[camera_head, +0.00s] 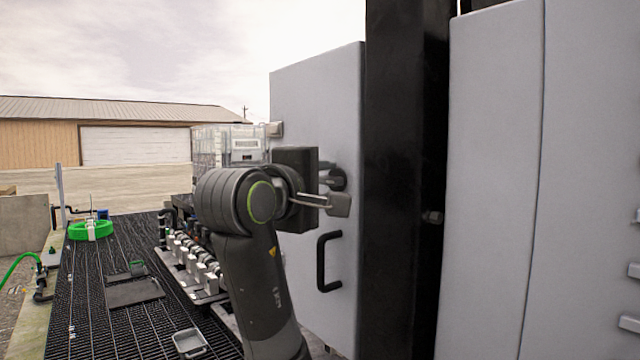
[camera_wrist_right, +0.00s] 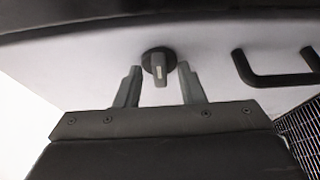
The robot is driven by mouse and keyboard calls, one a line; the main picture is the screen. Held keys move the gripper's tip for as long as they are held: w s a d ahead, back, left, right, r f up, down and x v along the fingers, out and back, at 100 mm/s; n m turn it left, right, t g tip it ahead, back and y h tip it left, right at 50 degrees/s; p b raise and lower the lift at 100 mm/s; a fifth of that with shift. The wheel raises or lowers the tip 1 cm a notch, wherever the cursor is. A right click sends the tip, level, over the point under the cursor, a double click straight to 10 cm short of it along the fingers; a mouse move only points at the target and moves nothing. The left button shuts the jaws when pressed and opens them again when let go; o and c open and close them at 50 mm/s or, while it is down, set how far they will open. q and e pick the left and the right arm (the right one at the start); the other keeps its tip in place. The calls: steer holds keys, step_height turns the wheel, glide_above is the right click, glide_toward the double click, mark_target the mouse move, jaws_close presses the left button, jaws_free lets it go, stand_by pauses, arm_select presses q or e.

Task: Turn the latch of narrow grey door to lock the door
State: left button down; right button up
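The narrow grey door (camera_head: 335,100) stands left of a black post in the head view. Its latch, a dark round knob with a pale-marked grip (camera_wrist_right: 158,66), shows in the right wrist view. In the head view the latch (camera_head: 336,178) is partly hidden by my right gripper (camera_head: 338,203). In the wrist view my right gripper (camera_wrist_right: 157,84) is open, with one finger on each side of the latch and visible gaps to both. Whether the fingertips reach around the knob is hard to tell. My left gripper is not in view.
A black door handle (camera_head: 322,262) sits below the latch; it also shows in the wrist view (camera_wrist_right: 275,78). A black post (camera_head: 405,180) and wide grey panels (camera_head: 495,180) stand to the right. A valve manifold (camera_head: 195,262) lies on the dark grating at left.

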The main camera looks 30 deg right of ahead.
steer(key=shift+s+a+f, duration=0.1)
steer(key=shift+s+a, duration=0.1)
steer(key=shift+a, duration=0.2)
steer(key=b+v, duration=0.6)
steer(key=v, duration=1)
steer(key=shift+a+b, duration=0.3)
steer(key=shift+s, duration=0.1)
